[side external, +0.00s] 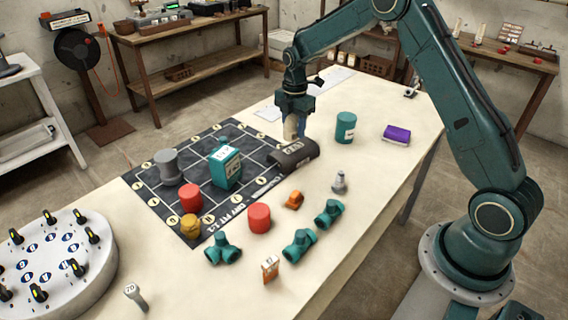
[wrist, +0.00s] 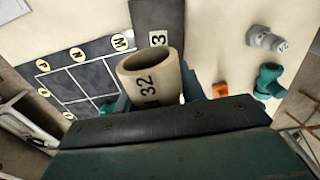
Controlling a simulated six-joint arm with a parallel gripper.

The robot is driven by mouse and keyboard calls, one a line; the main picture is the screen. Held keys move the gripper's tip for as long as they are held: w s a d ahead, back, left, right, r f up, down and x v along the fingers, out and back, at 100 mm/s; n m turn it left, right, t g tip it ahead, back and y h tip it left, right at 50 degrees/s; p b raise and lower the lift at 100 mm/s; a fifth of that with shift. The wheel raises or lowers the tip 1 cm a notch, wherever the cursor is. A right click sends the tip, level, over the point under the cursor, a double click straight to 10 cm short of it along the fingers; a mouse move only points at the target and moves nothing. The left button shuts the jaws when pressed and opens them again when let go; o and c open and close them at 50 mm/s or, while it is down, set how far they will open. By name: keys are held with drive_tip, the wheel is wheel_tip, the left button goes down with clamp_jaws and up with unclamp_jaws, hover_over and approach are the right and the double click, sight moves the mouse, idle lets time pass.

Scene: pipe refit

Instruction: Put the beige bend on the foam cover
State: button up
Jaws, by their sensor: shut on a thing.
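My gripper (side external: 296,115) points down and is shut on the beige bend (side external: 290,127). In the wrist view the beige bend (wrist: 148,85) has an open round end and the number 32 on its side. The foam cover appears to be the dark, rounded block (side external: 300,152) with a white label, lying at the right edge of the black grid mat. The bend is just above or behind this block in the side view; I cannot tell whether they touch. In the wrist view the dark block (wrist: 158,14) lies beyond the bend, partly hidden by it.
The grid mat (side external: 150,184) carries a grey flanged part (side external: 168,168), a teal box (side external: 225,168), a red cylinder (side external: 190,198) and a yellow piece (side external: 189,225). A teal cylinder (side external: 345,127) and a purple block (side external: 396,134) stand right. Several teal fittings (side external: 299,243) lie in front.

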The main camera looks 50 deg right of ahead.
sight(293, 148)
drive_tip(key=shift+f, duration=2.1)
drive_tip(key=shift+f, duration=0.15)
drive_tip(key=o, duration=1)
wheel_tip(293, 148, up, 11)
drive_tip(key=shift+r, duration=0.65)
